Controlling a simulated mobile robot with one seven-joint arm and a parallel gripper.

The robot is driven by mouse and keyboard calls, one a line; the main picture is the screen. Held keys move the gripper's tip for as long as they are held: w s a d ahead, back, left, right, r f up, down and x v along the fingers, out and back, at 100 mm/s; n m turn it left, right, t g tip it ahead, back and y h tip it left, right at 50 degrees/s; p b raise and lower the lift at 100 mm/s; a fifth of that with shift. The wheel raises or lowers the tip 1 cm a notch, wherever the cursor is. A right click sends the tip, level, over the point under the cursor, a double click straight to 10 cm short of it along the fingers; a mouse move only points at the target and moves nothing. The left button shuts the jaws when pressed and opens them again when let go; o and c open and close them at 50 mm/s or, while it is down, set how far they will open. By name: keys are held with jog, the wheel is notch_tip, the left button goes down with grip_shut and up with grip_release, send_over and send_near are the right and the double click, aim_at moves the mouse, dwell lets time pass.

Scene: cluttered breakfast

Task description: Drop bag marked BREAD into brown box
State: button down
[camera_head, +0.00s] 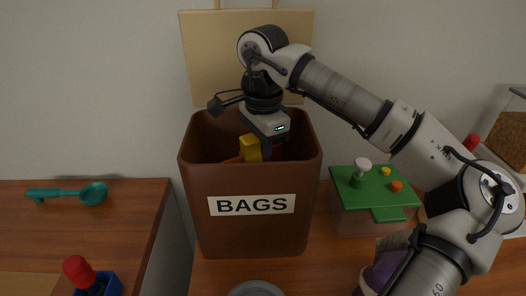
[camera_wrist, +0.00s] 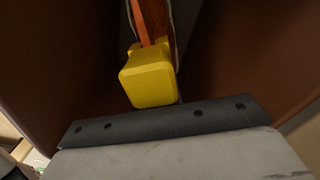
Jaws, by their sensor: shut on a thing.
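The brown box (camera_head: 250,200), a tall open bin with a white label reading BAGS, stands on the wooden surface. My gripper (camera_head: 262,148) points down inside its mouth. It is shut on a yellow block-like piece (camera_head: 250,146), which also shows in the wrist view (camera_wrist: 151,82). A narrow orange-brown part (camera_wrist: 153,20) with a pale edge extends beyond the yellow piece. Orange patches show below the rim on both sides of my gripper. No BREAD marking is readable, and the lower part of the held thing is hidden by the box wall.
A green-topped box (camera_head: 374,188) with small knobs stands to the right. A teal ladle (camera_head: 72,193) and a red-topped item (camera_head: 80,271) are at left. A grey round item (camera_head: 255,289) lies in front. A tan board (camera_head: 205,55) stands behind the brown box.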

jog(key=shift+f, duration=0.4)
jog(key=c, duration=1.5)
grip_release()
notch_tip(320, 180, up, 14)
jog(key=shift+f, duration=0.1)
